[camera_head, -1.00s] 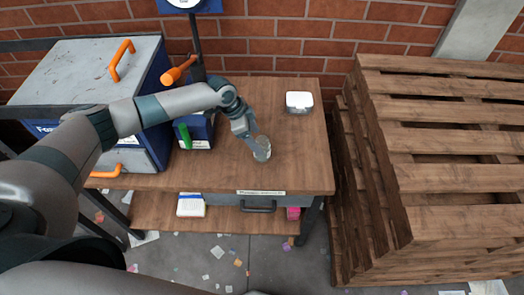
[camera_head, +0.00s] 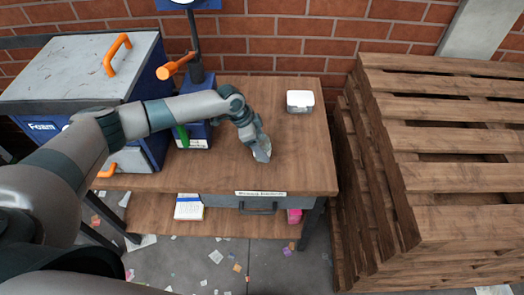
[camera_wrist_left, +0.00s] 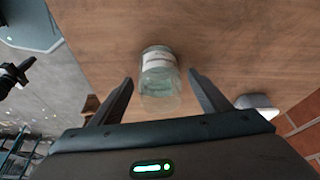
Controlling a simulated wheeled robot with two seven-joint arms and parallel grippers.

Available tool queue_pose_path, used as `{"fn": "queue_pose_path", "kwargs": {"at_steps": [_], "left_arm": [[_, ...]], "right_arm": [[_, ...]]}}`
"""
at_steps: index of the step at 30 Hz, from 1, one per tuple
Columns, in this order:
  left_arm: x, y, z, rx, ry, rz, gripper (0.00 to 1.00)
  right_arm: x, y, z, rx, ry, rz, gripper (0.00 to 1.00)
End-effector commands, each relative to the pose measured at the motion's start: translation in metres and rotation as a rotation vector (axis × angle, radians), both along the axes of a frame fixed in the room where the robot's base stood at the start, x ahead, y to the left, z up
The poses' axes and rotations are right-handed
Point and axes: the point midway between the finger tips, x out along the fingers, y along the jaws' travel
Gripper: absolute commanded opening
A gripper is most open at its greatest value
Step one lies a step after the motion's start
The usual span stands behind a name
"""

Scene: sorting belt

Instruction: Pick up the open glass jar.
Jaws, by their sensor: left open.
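The glass jar (camera_head: 263,154) stands on the wooden workbench, mostly covered by my left gripper (camera_head: 258,145) in the head view. In the left wrist view the jar (camera_wrist_left: 159,72) is clear glass with a pale label band. My left gripper (camera_wrist_left: 161,82) is open there, one finger to each side of the jar, with gaps between the fingers and the glass. I cannot tell how deep the jar sits between them. My right gripper is in neither view.
A white box (camera_head: 300,100) stands behind the jar to the right. A blue device with an orange handle (camera_head: 175,67) and a big blue bin (camera_head: 70,70) are to the left. Stacked pallets (camera_head: 440,150) stand right of the bench (camera_head: 210,178). Its front middle is clear.

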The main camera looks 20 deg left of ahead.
Motion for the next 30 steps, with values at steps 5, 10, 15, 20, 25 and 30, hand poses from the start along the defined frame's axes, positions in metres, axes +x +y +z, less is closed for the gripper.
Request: {"fn": "queue_pose_path", "kwargs": {"at_steps": [5, 10, 15, 20, 25, 30], "left_arm": [[-0.0001, -0.0001, 0.0006, 0.000, 0.000, 0.000, 0.70], [-0.0001, -0.0002, 0.0006, 0.000, 0.000, 0.000, 0.70], [-0.0002, -0.0001, 0.0005, 0.000, 0.000, 0.000, 0.34], [0.0001, -0.0003, 0.0009, -0.001, 0.000, 0.000, 0.19], [0.0001, -0.0002, 0.0012, -0.001, 0.000, 0.000, 0.19], [0.0005, -0.0008, 0.0070, -0.002, -0.001, -0.001, 0.19]], "right_arm": [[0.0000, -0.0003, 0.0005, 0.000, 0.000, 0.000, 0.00], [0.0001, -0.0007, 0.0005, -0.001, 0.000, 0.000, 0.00], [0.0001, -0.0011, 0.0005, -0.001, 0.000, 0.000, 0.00], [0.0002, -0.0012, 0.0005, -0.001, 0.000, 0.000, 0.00], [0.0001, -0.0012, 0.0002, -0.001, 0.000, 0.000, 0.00], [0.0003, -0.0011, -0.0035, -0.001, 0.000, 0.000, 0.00]]}}
